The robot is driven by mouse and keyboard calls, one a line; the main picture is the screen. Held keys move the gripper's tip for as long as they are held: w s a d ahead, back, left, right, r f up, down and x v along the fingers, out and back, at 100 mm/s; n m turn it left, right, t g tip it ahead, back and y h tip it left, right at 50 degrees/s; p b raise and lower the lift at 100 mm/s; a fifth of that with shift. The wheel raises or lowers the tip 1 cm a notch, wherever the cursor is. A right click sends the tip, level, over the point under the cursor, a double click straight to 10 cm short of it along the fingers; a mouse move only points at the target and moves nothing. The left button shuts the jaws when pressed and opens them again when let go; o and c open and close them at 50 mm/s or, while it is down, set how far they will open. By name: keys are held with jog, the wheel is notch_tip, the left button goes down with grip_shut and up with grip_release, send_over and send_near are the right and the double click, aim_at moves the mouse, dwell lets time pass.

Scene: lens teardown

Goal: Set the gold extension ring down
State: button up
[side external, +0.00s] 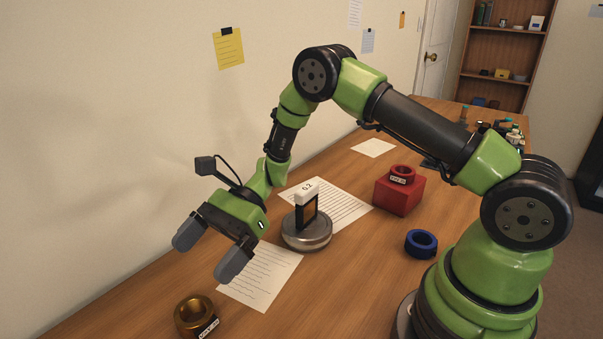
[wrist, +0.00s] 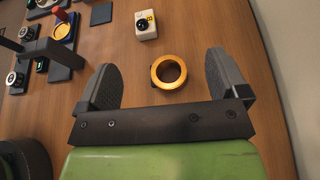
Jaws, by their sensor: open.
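In the wrist view the gold ring (wrist: 169,86) appears from above, between my two fingers in the picture. My gripper (side external: 210,250) is open and empty, with both grey fingers apart. In the side view it hangs above the table, clear of the ring. The wrist view also shows my open gripper (wrist: 163,72), and neither finger touches the ring.
A round metal base (side external: 307,238) with a dark-framed display stands behind my gripper. A red block (side external: 398,195) carries a red ring (side external: 402,172); a blue ring (side external: 421,244) lies nearby. Papers (side external: 262,277) lie flat. A white box (wrist: 146,26) is beyond the gold ring.

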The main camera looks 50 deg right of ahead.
jog(key=s+d+r+n+h, duration=0.2)
jog(key=s+r+n+h, duration=0.15)
jog(key=r, duration=0.45)
jog(key=s+d+r+n+h, duration=0.2)
jog(key=s+r+n, duration=0.3)
jog(key=r, duration=0.3)
jog(key=s+d+r+n+t+h, duration=0.2)
jog(key=s+d+t+h, duration=0.1)
jog(key=s+d, duration=0.1)
jog(key=s+d+r+n+t+h, duration=0.3)
jog(key=s+t, duration=0.1)
jog(key=s, duration=0.3)
jog(key=shift+s+d, duration=0.25)
jog(key=shift+d, duration=0.1)
